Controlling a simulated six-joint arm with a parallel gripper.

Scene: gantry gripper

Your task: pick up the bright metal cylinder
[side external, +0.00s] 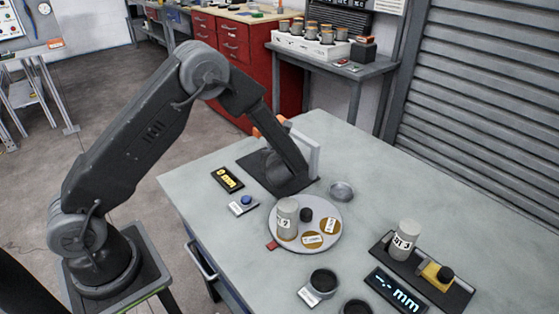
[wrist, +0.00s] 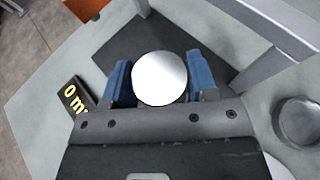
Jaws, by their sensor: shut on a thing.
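In the wrist view, the bright metal cylinder (wrist: 160,72) shows as a shiny round top between the two blue fingers of my gripper (wrist: 158,88). The fingers are shut on its sides. Below it is a dark square pad (wrist: 120,50), and I cannot tell whether the cylinder touches the pad. In the side view my arm reaches down over this pad (side external: 252,163). My fingers and the cylinder are hidden there behind the end of my arm.
A display (side external: 228,178) reads 0 mm beside the pad. A grey upright (side external: 314,158) stands close behind it. A round tray (side external: 330,240) holds a labelled grey cylinder (side external: 288,216). Another labelled cylinder (side external: 404,240) stands on a dark base at right. A small round dish (side external: 342,191) is nearby.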

